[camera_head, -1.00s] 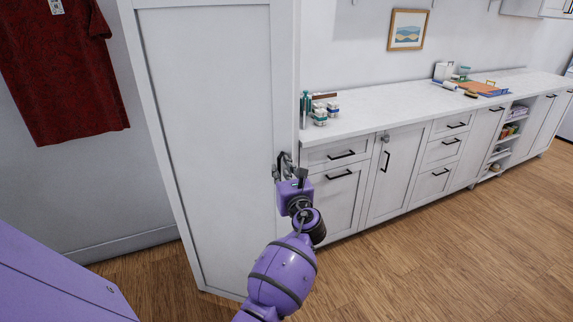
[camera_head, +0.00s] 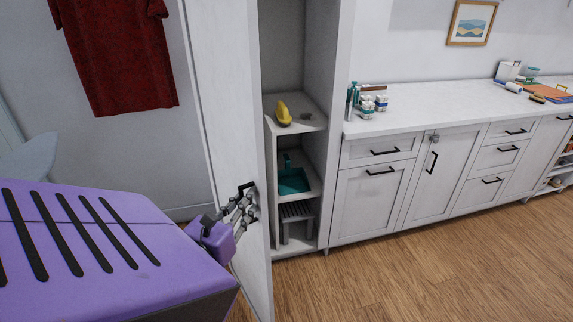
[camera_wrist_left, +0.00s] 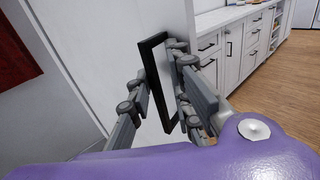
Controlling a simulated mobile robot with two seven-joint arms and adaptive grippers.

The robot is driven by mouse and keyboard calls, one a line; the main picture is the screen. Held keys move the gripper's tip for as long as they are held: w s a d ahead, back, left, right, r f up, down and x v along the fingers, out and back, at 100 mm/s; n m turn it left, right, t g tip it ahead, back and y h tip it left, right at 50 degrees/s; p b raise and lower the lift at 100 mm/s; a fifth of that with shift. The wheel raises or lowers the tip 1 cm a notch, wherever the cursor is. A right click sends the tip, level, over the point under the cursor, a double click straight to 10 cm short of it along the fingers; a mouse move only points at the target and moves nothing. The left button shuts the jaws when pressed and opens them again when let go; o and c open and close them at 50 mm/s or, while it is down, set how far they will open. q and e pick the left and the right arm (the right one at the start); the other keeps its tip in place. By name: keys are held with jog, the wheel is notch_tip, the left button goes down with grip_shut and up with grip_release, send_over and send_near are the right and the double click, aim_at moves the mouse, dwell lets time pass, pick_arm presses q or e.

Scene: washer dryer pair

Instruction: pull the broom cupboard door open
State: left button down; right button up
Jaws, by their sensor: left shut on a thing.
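The broom cupboard door (camera_head: 222,120) is a tall white panel standing ajar, swung out to the left of the cupboard's opening. Its black bar handle (camera_wrist_left: 151,75) shows in the left wrist view between the fingers. My left gripper (camera_head: 247,203) is shut on this handle at the door's free edge; the fingers (camera_wrist_left: 160,92) lie on both sides of the bar. Inside the cupboard (camera_head: 325,75) there are shelves with a yellow item (camera_head: 284,113), a teal dustpan-like item (camera_head: 292,178) and a grey stool-like item (camera_head: 297,215). My right gripper is not in view.
A white counter (camera_head: 430,115) with drawers and doors runs to the right of the cupboard, with bottles and jars (camera_head: 372,103) on it. A red shirt (camera_head: 118,55) hangs on the left wall. Wooden floor (camera_head: 420,275) lies clear in front of the counter.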

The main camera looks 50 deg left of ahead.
pick_arm(q)
jog(key=s+a+m+h+b, duration=0.1)
jog(key=s+a+h+b, duration=0.1)
jog(key=s+a, duration=0.3)
jog(key=s+a+m+t+h+b, duration=0.1)
jog(key=s+a+b, duration=0.4)
jog(key=s, duration=0.7)
jog(key=shift+s+a+r+m+h, duration=0.2)
jog(key=shift+a+r+m+h, duration=0.1)
jog(key=shift+a+r+h, duration=0.15)
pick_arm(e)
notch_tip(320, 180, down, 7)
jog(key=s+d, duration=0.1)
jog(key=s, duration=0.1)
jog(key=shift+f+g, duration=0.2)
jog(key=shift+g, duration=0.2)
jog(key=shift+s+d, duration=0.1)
pick_arm(q)
jog(key=shift+d, duration=0.1)
jog(key=c, duration=2)
grip_release()
jog(key=shift+o, duration=0.5)
jog(key=shift+w+a+f, duration=0.2)
jog(key=shift+w+a, duration=0.05)
jog(key=shift+w, duration=0.05)
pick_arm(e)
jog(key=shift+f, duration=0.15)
pick_arm(q)
jog(key=shift+s+d, duration=0.1)
jog(key=shift+s, duration=0.1)
